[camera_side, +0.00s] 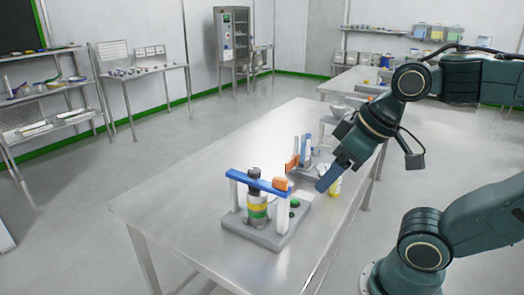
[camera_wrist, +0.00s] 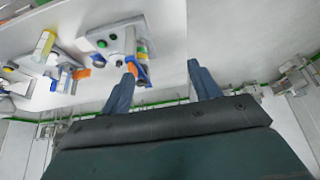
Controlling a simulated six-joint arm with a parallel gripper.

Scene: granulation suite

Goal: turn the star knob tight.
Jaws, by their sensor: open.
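A clamp fixture (camera_side: 268,232) stands on the steel table, with a grey base, white posts and a blue crossbar (camera_side: 262,182). An orange part (camera_side: 281,184), perhaps the star knob, sits at the bar's right end; its lobes are too small to make out. A dark cap (camera_side: 254,173) rises above the bar over a column with yellow and green bands. My gripper (camera_side: 325,184) is apart from the fixture, to its right and tilted downward. In the wrist view its two blue fingers (camera_wrist: 162,70) are spread and empty; the left one overlaps the fixture (camera_wrist: 105,40).
Behind the fixture stand small upright items (camera_side: 300,152) and a tray, with a yellow bottle (camera_side: 335,187) by my gripper; the bottle also shows in the wrist view (camera_wrist: 43,44). The table's front left (camera_side: 165,215) is clear. Shelves and another table stand farther back.

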